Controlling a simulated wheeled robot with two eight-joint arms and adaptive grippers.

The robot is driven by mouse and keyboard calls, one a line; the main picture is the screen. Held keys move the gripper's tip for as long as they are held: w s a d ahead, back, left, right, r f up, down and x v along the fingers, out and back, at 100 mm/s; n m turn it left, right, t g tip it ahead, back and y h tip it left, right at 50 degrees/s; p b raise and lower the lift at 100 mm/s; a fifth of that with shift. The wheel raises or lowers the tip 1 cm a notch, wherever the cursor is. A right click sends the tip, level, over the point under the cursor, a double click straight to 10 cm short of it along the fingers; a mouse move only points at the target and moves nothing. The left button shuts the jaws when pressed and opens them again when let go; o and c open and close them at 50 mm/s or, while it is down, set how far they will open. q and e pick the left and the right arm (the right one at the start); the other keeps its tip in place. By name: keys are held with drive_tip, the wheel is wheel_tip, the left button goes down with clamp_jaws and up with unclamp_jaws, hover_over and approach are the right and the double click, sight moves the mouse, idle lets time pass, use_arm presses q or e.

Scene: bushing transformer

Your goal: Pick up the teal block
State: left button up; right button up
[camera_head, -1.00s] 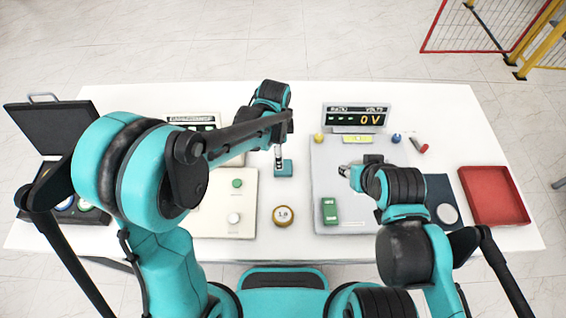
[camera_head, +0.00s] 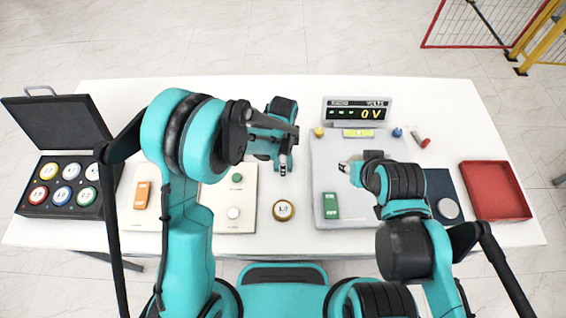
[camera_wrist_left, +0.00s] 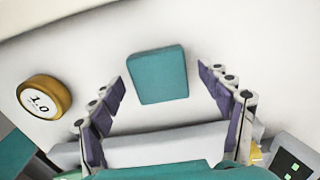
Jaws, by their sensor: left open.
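The teal block (camera_wrist_left: 158,75) shows in the left wrist view as a flat-topped square on the white table, in the gap between my left fingers and a little beyond their tips. My left gripper (camera_head: 284,165) is open and empty, with one finger on each side of the block in the wrist view; no contact shows. In the head view I cannot make out the block; the left gripper and arm cover that spot. My right gripper (camera_head: 346,167) hangs over the grey panel; its jaws are too small to judge.
A yellow-rimmed disc marked 1.0 (camera_head: 283,211) stands on the table nearby. A meter reading 0 V (camera_head: 357,111) stands behind the grey panel (camera_head: 330,150). An open black case (camera_head: 30,207) of coloured discs is at left, a red tray (camera_head: 494,191) at right.

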use_arm(q)
drive_tip(key=c, duration=1.4)
drive_tip(key=shift+r, duration=0.1)
drive_tip(key=shift+r, duration=0.45)
drive_tip(key=r, duration=0.2)
drive_tip(key=d+r+p, duration=0.1)
drive_tip(key=r, duration=0.1)
drive_tip(key=shift+s, duration=0.3)
drive_tip(key=s+d+r, duration=0.1)
drive_tip(key=d+r, duration=0.1)
drive_tip(key=d, duration=0.1)
drive_tip(key=s+d+r+p, duration=0.1)
drive_tip(key=s+d+r, duration=0.1)
drive_tip(key=d, duration=0.1)
drive_tip(key=s+d+r, duration=0.2)
drive_tip(key=d, duration=0.1)
drive_tip(key=shift+s, duration=0.25)
